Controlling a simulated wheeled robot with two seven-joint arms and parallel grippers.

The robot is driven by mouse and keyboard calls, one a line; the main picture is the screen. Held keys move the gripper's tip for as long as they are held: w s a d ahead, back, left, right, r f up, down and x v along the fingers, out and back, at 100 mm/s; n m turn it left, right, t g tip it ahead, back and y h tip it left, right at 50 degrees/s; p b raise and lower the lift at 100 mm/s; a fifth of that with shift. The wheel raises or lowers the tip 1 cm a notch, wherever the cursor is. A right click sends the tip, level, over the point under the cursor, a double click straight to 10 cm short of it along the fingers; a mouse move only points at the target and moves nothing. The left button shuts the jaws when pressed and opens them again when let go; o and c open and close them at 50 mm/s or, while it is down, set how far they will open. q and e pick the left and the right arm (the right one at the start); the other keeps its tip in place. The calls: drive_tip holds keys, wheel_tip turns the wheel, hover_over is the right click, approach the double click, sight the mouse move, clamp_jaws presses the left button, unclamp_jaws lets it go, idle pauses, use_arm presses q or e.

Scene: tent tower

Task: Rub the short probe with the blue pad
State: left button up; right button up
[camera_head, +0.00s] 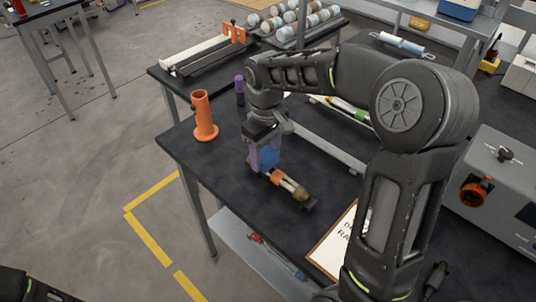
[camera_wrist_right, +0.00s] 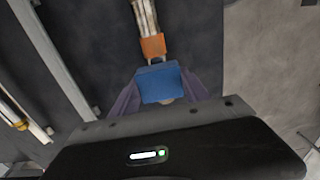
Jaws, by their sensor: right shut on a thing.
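My right gripper (camera_head: 265,162) is shut on the blue pad (camera_head: 269,157), above the black table. In the right wrist view the blue pad (camera_wrist_right: 160,84) sits between the purple fingers of the gripper (camera_wrist_right: 163,97). The short probe (camera_head: 288,184) lies on the table with its orange band close to the pad and its brown end pointing away to the lower right. In the right wrist view the probe (camera_wrist_right: 152,45) meets the pad's edge; I cannot tell whether they touch. The pad hides part of that probe end. My left gripper is out of view.
An orange flanged tube (camera_head: 203,115) and a purple cylinder (camera_head: 240,90) stand on the table left of my right arm. A longer green-marked probe (camera_head: 349,108) lies behind the arm. A clipboard (camera_head: 335,243) lies near the front edge. A grey machine (camera_head: 495,190) stands right.

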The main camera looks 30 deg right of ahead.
wheel_tip(320, 180, up, 4)
drive_tip(key=p, duration=0.2)
drive_tip(key=shift+p, duration=0.4)
drive_tip(key=shift+w+r+p, duration=0.15)
drive_tip(key=shift+r+p, duration=0.4)
drive_tip(key=shift+r, duration=0.05)
drive_tip(key=shift+r+p, duration=1)
drive_tip(key=shift+r, duration=0.3)
drive_tip(key=w+a+f+m+b, duration=0.1)
drive_tip(key=a+f, duration=0.1)
drive_tip(key=a, duration=0.1)
drive_tip(key=w+a+f+m+b, duration=0.1)
drive_tip(key=w+a+f, duration=0.1)
drive_tip(key=a+f, duration=0.1)
drive_tip(key=w+a+f+m, duration=0.1)
drive_tip(key=a+f, duration=0.1)
drive_tip(key=a, duration=0.1)
drive_tip(key=shift+w+f+b, duration=0.25)
drive_tip(key=shift+f+b, duration=0.1)
drive_tip(key=shift+b, duration=0.05)
